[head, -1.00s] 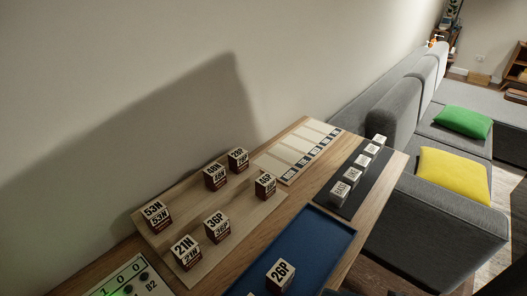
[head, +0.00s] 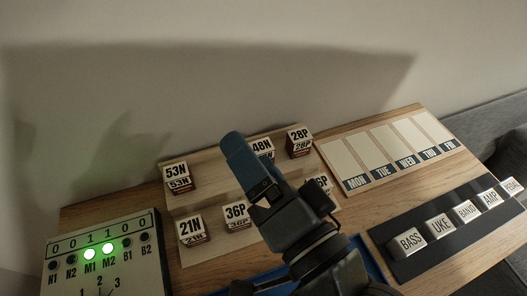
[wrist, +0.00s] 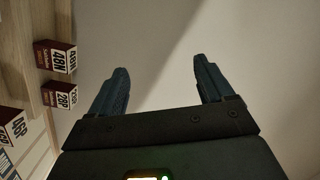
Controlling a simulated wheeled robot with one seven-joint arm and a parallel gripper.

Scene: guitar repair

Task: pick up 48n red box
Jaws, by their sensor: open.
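The 48N box (head: 263,147) is a small dark red box with a white label, at the back of the light wooden board (head: 207,256). In the head view my gripper (head: 236,150) hides part of its left side. In the wrist view the 48N box (wrist: 55,57) shows whole at the left, outside the fingers. My gripper (wrist: 160,85) is open and empty, with its two blue fingers apart and pale wall beyond them. It looks raised above the board, and I see no contact with a box.
The 28P box (head: 300,142) stands close right of the 48N box. The 53N (head: 177,178), 21N (head: 192,230) and 36P (head: 237,215) boxes share the board. A day-label board (head: 390,152) and a black tray (head: 448,246) lie right. A lit panel (head: 105,240) stands left.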

